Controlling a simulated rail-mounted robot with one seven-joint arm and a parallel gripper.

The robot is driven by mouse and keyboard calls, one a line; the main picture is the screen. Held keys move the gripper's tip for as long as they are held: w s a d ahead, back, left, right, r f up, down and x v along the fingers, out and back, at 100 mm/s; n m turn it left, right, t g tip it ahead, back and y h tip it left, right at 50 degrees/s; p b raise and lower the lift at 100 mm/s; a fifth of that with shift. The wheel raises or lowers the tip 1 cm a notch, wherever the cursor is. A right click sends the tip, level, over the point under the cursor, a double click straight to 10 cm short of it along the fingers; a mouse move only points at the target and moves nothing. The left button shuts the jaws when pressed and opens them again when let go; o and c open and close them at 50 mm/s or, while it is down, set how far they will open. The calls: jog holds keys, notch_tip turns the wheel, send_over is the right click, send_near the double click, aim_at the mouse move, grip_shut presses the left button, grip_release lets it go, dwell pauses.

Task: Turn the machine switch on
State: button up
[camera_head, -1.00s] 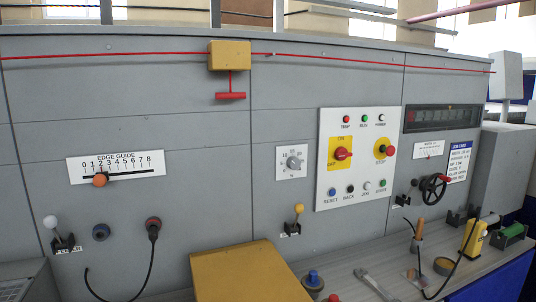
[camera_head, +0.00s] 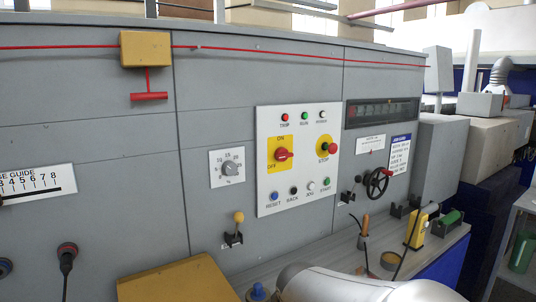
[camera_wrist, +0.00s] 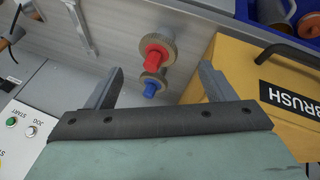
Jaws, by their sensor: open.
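The machine switch is a red rotary knob (camera_head: 283,155) on a yellow plate marked ON and OFF. It sits on the white control panel (camera_head: 297,195) on the grey machine front. Its handle lies roughly level, with OFF at the plate's lower left and ON at the top. My gripper (camera_wrist: 159,82) shows in the wrist view, open and empty, apart from the panel. Part of the panel with the START and JOG buttons shows at that view's left edge. The switch is not visible there. In the head view my pale arm (camera_head: 340,285) is at the bottom and the gripper is out of frame.
A red emergency stop (camera_head: 332,148) is beside the switch. Buttons line the panel's bottom. A handwheel (camera_head: 376,183) juts out to the right. A yellow box marked BRUSH (camera_wrist: 245,95) and red and blue knobbed pieces (camera_wrist: 155,58) are near my gripper. A red cord (camera_head: 250,50) runs above.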

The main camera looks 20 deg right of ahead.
jog(key=w+d+r+n+t+h, duration=0.1)
jog(key=w+d+r+n+t, duration=0.3)
jog(key=w+d, duration=0.3)
jog(key=n+t+y+p, duration=0.2)
jog(key=n+t+y, duration=0.55)
jog(key=n, duration=2.15)
send_near(286, 155)
jog(key=shift+t+h, duration=0.25)
jog(key=shift+h, duration=0.2)
jog(key=p+x, duration=0.5)
jog(key=x, duration=0.2)
jog(key=shift+w+a+p, duration=0.3)
jog(key=shift+w+p, duration=0.05)
jog(key=shift+w+a+f, duration=0.15)
jog(key=shift+w, duration=0.55)
jog(key=c, duration=1)
